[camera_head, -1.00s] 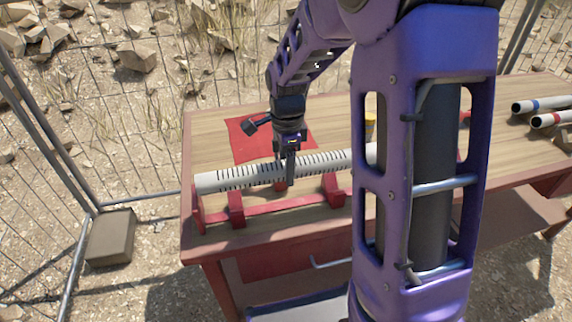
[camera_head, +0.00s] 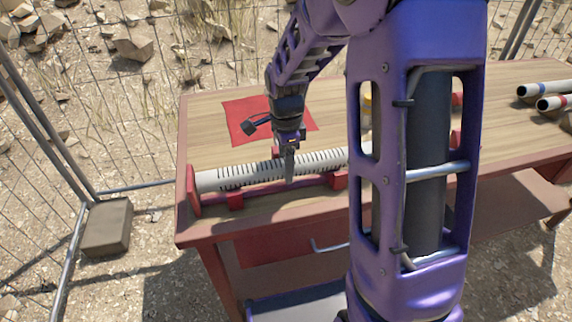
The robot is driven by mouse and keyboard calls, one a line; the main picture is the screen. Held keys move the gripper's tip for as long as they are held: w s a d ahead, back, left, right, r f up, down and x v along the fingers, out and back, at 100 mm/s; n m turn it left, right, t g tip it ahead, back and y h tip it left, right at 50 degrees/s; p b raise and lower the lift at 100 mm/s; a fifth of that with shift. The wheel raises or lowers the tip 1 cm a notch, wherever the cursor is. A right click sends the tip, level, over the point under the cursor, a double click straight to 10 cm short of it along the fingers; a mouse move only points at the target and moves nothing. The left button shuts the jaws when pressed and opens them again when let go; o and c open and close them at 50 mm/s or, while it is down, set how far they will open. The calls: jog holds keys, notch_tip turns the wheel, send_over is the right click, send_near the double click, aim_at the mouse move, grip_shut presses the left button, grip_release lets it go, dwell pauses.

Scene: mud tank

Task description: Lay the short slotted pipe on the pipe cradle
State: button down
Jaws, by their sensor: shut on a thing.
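The short slotted pipe (camera_head: 238,178) is a pale tube with a row of dark slots along its side. It lies level, left to right, at the pipe cradle. The red pipe cradle (camera_head: 235,201) stands near the table's front left edge; its red end plate (camera_head: 193,190) is at the pipe's left end. The pipe sits low between the cradle's uprights, but I cannot tell whether it fully rests on them. My gripper (camera_head: 289,172) points down and is shut on the pipe near its middle. My own arm hides the pipe's right end.
A red cloth (camera_head: 245,112) lies behind the pipe on the wooden table (camera_head: 215,150). Other pipes with blue and red bands (camera_head: 545,88) lie at the far right. A yellow-topped item (camera_head: 367,98) is partly hidden behind my arm. A wire fence stands behind and left.

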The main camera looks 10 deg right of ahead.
jog(key=shift+f+b, duration=0.35)
jog(key=shift+f, duration=0.1)
dwell(0.4)
jog(key=shift+c, duration=0.6)
grip_release()
